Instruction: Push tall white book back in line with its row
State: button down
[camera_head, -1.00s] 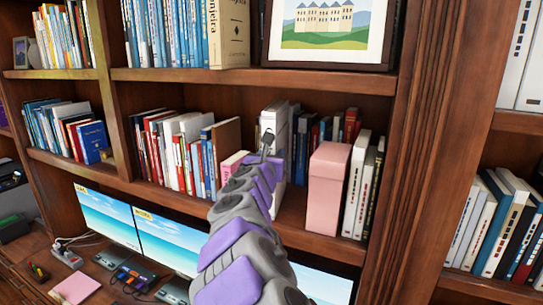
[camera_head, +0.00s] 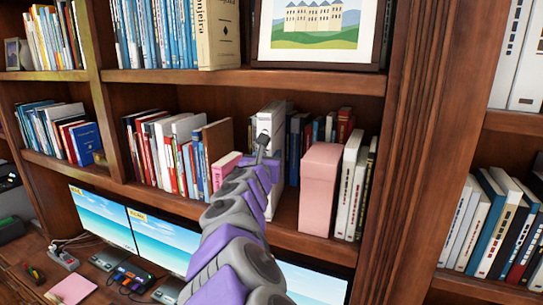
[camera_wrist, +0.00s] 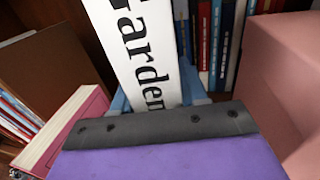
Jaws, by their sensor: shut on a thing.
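The tall white book (camera_head: 271,117) stands upright on the middle shelf, between a pink book and a pink box. Its front stands out ahead of the darker books on its right. In the wrist view, its white spine (camera_wrist: 146,45) bears large black letters reading "arden". My gripper (camera_head: 263,141) is at the spine. Blue-grey fingers show on both sides of the spine's lower visible part, and the gripper is shut on the book. My arm hides much of the book's lower part in the head view.
A pink box (camera_head: 319,185) stands close on the right. A pink book (camera_head: 224,166) stands close on the left, beside a brown book (camera_head: 217,140). Blue and red books (camera_wrist: 212,45) sit deeper behind on the right. The shelf above (camera_head: 190,76) overhangs; monitors (camera_head: 165,240) stand below.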

jog(key=shift+a, duration=0.9)
jog(key=c, duration=1)
grip_release()
jog(key=shift+d, duration=0.2)
jog(key=o, duration=0.5)
jog(key=shift+d, duration=0.4)
jog(key=shift+a, duration=0.25)
